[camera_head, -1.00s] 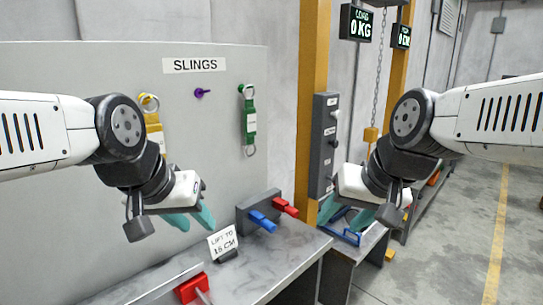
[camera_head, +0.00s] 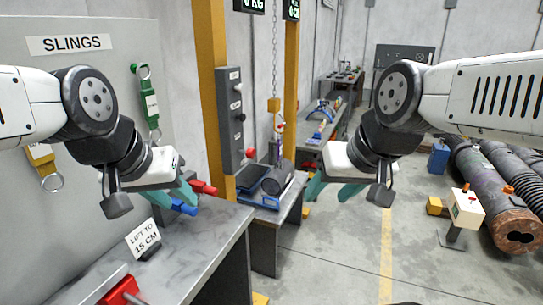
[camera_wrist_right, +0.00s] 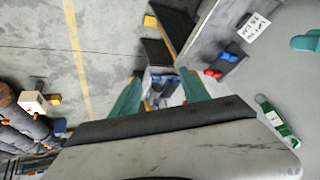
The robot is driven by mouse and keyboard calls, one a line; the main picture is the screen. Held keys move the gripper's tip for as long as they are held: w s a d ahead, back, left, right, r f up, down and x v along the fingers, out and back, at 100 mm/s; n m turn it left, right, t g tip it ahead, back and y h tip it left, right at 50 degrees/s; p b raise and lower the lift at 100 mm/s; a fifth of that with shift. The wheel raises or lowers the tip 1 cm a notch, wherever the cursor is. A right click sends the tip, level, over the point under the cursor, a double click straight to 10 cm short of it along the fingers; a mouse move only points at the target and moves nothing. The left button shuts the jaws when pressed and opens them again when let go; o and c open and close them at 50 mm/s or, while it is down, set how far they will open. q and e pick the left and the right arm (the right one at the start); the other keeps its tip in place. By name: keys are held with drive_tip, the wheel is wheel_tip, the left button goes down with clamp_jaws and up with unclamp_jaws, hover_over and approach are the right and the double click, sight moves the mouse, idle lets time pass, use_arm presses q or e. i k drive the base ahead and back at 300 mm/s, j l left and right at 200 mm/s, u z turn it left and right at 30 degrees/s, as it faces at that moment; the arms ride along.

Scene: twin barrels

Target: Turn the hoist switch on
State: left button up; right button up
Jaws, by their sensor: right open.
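My left gripper (camera_head: 176,196) is open and empty above the grey bench, left of and below the panel. My right gripper (camera_head: 334,193) is open and empty, right of and below the panel, apart from it. Its teal fingers also show spread in the right wrist view (camera_wrist_right: 160,98).
The grey bench (camera_head: 215,235) carries blue and red handles (camera_head: 202,188) and a "LIFT TO 15 CM" sign (camera_head: 143,238). A dark barrel (camera_head: 277,178) sits in a blue cradle under the hoist chain. The central floor is clear.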

sight(250, 154)
drive_tip(key=i+l+u, duration=0.1)
drive_tip(key=l+u, duration=0.5)
drive_tip(key=u, duration=0.25)
